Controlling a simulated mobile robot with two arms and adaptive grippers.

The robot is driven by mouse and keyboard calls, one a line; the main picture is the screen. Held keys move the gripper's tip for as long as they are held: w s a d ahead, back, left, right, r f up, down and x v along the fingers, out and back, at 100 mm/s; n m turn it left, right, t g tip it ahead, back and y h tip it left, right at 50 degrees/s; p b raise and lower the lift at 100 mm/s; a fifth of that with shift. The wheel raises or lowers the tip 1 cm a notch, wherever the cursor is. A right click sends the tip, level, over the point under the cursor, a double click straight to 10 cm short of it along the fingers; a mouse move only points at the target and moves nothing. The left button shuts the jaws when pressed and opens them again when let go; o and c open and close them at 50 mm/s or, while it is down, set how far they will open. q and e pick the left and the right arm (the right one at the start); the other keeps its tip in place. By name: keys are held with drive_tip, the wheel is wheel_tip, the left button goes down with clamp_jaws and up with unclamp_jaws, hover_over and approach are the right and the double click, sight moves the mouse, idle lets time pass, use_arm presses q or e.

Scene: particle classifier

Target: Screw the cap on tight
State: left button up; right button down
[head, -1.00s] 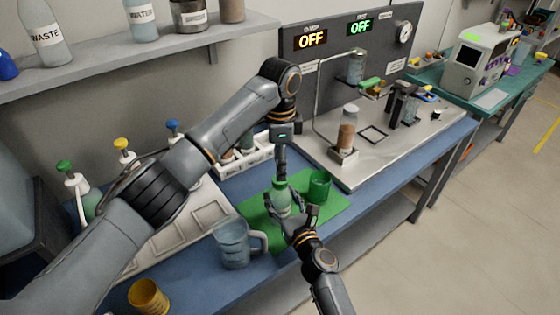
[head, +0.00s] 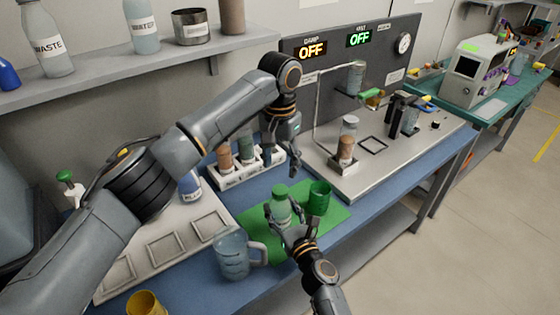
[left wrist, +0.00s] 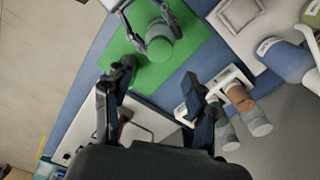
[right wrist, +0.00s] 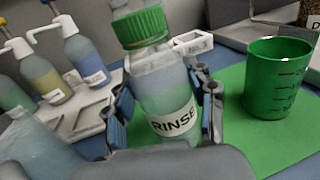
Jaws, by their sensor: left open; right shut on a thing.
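The RINSE bottle (head: 281,208) has a green cap (head: 281,190) on its neck. In the right wrist view, the cap (right wrist: 142,28) sits over the mouth; I cannot tell how tight it is. My right gripper (head: 287,228) is shut around the bottle body (right wrist: 160,95), which stands over the green mat (head: 335,215). My left gripper (head: 282,165) is open and empty, above and behind the bottle, apart from the cap. In the left wrist view its spread fingers (left wrist: 157,80) show with the bottle top (left wrist: 160,47) beyond them.
A green cup (head: 319,195) stands right of the bottle, close by. A clear mug (head: 232,255) is at the front left. A white rack (head: 240,172) with several vials is behind, and a steel apparatus plate (head: 375,165) lies to the right.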

sight(280, 189)
use_arm(q)
drive_tip(key=shift+f, duration=4.05)
clamp_jaws()
drive_tip(key=shift+o, duration=0.5)
unclamp_jaws()
drive_tip(key=shift+r, duration=0.1)
